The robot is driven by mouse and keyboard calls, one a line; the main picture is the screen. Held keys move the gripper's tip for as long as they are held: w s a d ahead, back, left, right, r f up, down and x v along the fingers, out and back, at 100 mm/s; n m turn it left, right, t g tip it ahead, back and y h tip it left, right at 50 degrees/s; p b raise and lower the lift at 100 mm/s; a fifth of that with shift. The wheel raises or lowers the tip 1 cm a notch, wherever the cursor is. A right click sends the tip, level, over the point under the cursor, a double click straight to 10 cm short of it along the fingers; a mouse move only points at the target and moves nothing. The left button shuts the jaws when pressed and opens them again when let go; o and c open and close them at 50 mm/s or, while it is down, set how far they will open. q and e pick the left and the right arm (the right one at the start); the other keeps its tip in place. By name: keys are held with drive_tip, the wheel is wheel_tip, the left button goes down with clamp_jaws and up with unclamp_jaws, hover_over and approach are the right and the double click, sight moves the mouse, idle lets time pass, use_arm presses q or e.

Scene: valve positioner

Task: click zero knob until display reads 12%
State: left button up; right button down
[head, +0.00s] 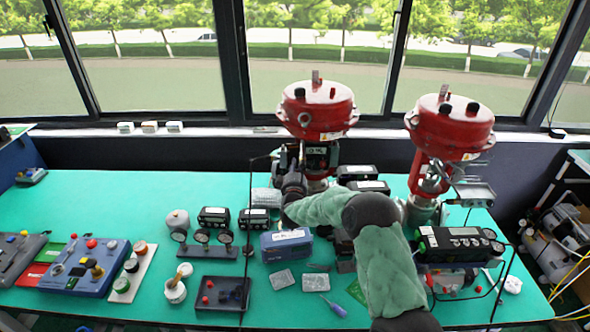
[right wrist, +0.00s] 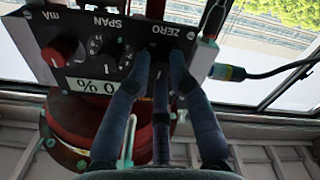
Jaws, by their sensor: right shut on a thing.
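The positioner panel shows upside down in the right wrist view (right wrist: 85,25). It carries a red knob (right wrist: 58,52) under the mA label, a SPAN knob (right wrist: 104,46) and the ZERO knob (right wrist: 160,68). The white display (right wrist: 92,86) appears to read 0 %, upside down; one finger passes close to its edge. In the head view my right gripper (head: 293,184) is at the left valve's positioner (head: 317,160). My left gripper is not in view.
The positioner belongs to the left red valve actuator (head: 318,108); another red actuator (head: 450,125) stands to the right. A cable with a plug (right wrist: 228,72) runs beside the panel. Gauges, a blue box (head: 287,246) and small parts lie on the green table (head: 110,195).

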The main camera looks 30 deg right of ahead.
drive_tip(key=shift+m+b, duration=1.75)
drive_tip(key=shift+m, duration=0.75)
drive_tip(key=c, duration=1.1)
unclamp_jaws()
drive_tip(key=v, duration=1.2)
drive_tip(key=shift+s, duration=0.1)
